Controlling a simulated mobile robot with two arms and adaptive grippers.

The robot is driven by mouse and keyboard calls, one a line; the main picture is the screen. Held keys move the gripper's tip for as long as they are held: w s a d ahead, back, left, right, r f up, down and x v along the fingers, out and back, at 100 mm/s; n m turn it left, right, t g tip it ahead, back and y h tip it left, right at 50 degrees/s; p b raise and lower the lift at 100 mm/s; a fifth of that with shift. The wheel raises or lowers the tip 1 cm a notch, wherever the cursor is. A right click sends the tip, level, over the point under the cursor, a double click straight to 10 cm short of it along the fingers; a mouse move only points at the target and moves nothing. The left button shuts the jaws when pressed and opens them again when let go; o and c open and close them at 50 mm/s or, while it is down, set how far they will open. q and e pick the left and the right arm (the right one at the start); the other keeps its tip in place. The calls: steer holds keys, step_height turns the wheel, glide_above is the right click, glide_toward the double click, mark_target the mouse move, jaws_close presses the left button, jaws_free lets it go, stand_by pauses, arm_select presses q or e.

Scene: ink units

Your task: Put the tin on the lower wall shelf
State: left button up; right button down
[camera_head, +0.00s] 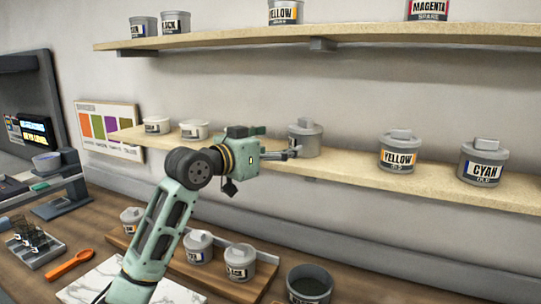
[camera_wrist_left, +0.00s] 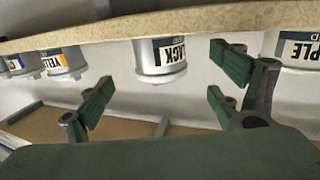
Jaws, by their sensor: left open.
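A grey lidded tin (camera_head: 305,139) stands upright on the lower wall shelf (camera_head: 345,172), left of the yellow tin. My left gripper (camera_head: 292,154) is open, just in front of this tin. The wrist view is upside down. There a tin with a black label (camera_wrist_left: 160,57) stands on the shelf (camera_wrist_left: 200,20), beyond the open fingers of my left gripper (camera_wrist_left: 160,92). I see no finger closed on it. Its label is hidden in the head view. My right gripper is not in view.
A yellow tin (camera_head: 399,152) and a cyan tin (camera_head: 483,162) stand to the right on the lower shelf. Two pale tins (camera_head: 194,129) stand to the left. The upper shelf (camera_head: 360,35) holds several tins. More tins (camera_head: 239,262) and a dark open pot (camera_head: 310,284) are on the counter below.

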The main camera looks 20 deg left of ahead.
arm_select(q)
steer(key=v, duration=0.2)
steer(key=shift+s, duration=0.25)
steer(key=shift+r, duration=0.1)
